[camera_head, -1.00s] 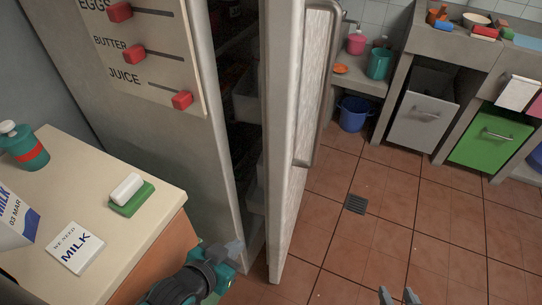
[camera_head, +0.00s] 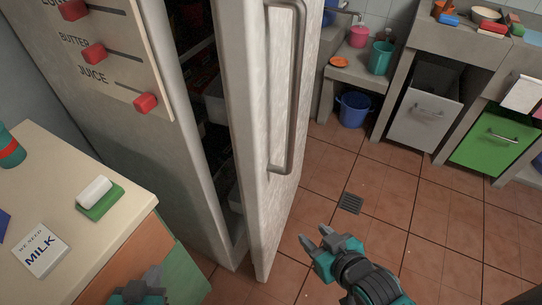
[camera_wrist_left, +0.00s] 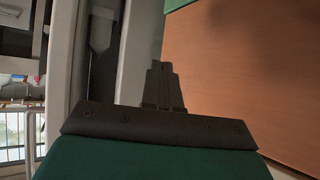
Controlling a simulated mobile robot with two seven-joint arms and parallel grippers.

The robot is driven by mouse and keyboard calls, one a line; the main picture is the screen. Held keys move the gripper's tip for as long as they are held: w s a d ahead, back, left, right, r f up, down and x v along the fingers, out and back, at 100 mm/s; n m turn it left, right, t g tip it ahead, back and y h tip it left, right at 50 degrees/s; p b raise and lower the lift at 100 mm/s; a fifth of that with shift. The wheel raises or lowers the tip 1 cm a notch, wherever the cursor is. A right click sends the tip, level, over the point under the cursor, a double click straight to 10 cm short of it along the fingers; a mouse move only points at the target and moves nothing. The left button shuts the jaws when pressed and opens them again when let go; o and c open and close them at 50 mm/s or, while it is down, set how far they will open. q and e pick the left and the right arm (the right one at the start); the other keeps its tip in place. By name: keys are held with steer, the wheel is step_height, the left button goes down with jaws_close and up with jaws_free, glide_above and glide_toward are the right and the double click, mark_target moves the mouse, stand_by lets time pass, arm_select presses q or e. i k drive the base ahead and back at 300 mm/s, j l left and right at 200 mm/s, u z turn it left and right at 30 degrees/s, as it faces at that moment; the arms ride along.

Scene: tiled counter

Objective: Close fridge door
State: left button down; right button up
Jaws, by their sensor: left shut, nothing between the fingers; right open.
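The pale fridge door (camera_head: 272,150) stands ajar from the fridge body (camera_head: 165,130). A dark gap with shelves (camera_head: 213,100) and packed items shows between them. A long grey handle (camera_head: 297,90) runs down the door's outer face. My left gripper (camera_head: 152,278) is shut and empty, low by the counter's end and left of the door. In the left wrist view its fingers (camera_wrist_left: 163,85) are together, between pale upright panels and an orange panel. My right gripper (camera_head: 316,238) is open and empty, over the floor right of the door's lower part, apart from it.
A counter (camera_head: 60,180) with a sponge (camera_head: 97,195) and a milk note (camera_head: 40,250) is at the left. The tiled floor (camera_head: 400,220) at right is clear.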

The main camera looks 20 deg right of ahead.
mark_target(268, 50)
steer(key=l+u, duration=0.6)
steer(key=l, duration=0.25)
steer(key=l+u, duration=0.2)
steer(key=l, duration=0.25)
steer(key=k+l+u, duration=0.2)
steer(key=l, duration=0.2)
steer(key=k+l, duration=0.1)
steer(key=l, duration=0.3)
steer(key=k+l, duration=0.1)
steer(key=l, duration=0.35)
steer(key=l+u, duration=0.1)
steer(key=l, duration=0.3)
steer(key=k+l, duration=0.2)
steer(key=l, duration=0.2)
steer(key=k+l, duration=0.1)
steer(key=l, duration=0.35)
steer(key=k+l+u, duration=0.1)
steer(key=l, duration=0.3)
steer(key=i+j, duration=0.5)
steer(key=j, duration=0.2)
steer(key=z, duration=0.05)
